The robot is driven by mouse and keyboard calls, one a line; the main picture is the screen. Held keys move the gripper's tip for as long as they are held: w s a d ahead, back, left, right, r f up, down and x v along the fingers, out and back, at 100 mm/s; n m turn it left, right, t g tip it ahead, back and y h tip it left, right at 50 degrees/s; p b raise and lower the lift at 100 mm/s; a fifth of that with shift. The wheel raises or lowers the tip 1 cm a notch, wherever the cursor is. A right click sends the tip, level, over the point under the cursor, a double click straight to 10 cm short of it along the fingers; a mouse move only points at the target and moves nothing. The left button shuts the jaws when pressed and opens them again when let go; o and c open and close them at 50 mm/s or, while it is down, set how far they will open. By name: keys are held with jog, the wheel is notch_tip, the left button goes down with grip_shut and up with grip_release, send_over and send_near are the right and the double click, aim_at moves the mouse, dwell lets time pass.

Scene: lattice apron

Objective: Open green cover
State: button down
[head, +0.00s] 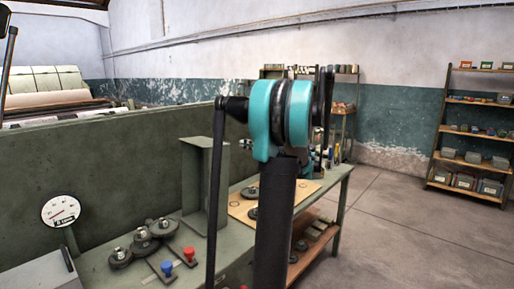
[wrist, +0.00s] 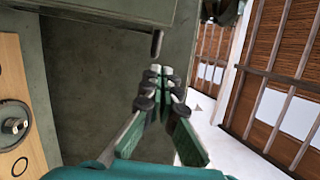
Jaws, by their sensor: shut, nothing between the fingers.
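My gripper (wrist: 160,72) shows in the wrist view with its green fingers together at the tips and nothing between them. A grey-green panel (wrist: 85,95) fills the left and middle of that view, beside and behind the fingers. A dark peg (wrist: 157,43) hangs just above the fingertips, with a small gap that is hard to judge. I cannot tell whether this panel is the green cover or whether the peg is its handle. In the head view my arm crosses the middle, and my gripper is hidden. A green upright plate (head: 203,185) stands left of my arm.
In the head view a long green wall (head: 110,165) runs along the left, with a gauge (head: 61,211) before it. A red knob (head: 189,253) and a blue knob (head: 166,267) stand on the bench. Shelves (head: 475,130) stand at right; the floor before them is clear.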

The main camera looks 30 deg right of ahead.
jog(key=a, duration=0.4)
jog(key=shift+s+a+r, duration=0.2)
jog(key=shift+a+r, duration=0.05)
jog(key=s+a+r+n, duration=0.2)
jog(key=a, duration=0.4)
jog(key=shift+s+a+r, duration=0.3)
jog(key=shift+a+r, duration=0.1)
jog(key=shift+w+d, duration=0.1)
